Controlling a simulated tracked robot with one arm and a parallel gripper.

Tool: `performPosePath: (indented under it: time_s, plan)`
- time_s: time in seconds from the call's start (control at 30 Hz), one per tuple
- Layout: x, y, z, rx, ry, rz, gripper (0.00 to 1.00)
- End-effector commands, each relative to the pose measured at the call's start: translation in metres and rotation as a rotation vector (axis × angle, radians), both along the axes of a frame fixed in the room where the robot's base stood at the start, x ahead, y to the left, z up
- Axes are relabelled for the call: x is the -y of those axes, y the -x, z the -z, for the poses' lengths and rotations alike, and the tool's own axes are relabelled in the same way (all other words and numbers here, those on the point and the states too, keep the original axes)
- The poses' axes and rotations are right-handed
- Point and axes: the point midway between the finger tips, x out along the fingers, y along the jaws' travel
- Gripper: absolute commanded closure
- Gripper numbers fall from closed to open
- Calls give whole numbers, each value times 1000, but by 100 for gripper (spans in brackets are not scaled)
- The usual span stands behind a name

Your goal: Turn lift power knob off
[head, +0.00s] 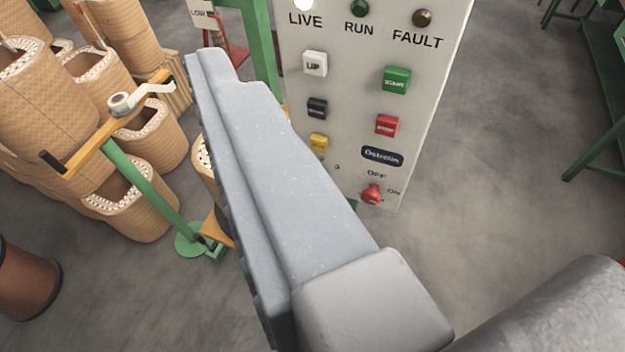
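The lift power knob (371,194) is a small red knob low on a light grey control panel (345,100). OFF is printed above it and ON to its right. Which way the knob points is too small to tell. A large grey part of my gripper (255,160) crosses the middle of the view, left of the knob, and covers the panel's lower left part. Its fingertips are not clearly distinguishable, and I see nothing held. I cannot tell whether it touches the panel.
The panel also has white UP (315,63), green (396,79), red (387,125), black (317,107) and yellow (319,142) buttons. The LIVE lamp (304,4) is lit white. Wound coils (130,200) and a green stand (145,180) are at left. Floor right of the panel is clear.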

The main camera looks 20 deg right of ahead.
Motion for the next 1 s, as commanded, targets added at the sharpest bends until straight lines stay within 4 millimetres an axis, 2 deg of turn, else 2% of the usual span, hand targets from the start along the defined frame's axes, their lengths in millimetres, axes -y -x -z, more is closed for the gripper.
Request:
performPosePath:
  time_s: [0.03, 0.2, 0.37, 0.5, 0.63, 0.77, 0.8, 1.0]
  plan:
    - [-3, -23, 21, 3, -27, -3, 41]
    - [-3, -83, 79, 41, -113, 34, 41]
    - [7, -128, 141, 74, -172, 113, 41]
    - [23, -156, 207, 86, -198, 212, 41]
    - [43, -171, 270, 97, -193, 323, 41]
    - [64, -173, 337, 97, -156, 443, 41]
    - [71, -171, 358, 95, -137, 481, 41]
    - [108, -147, 448, 94, -7, 665, 41]
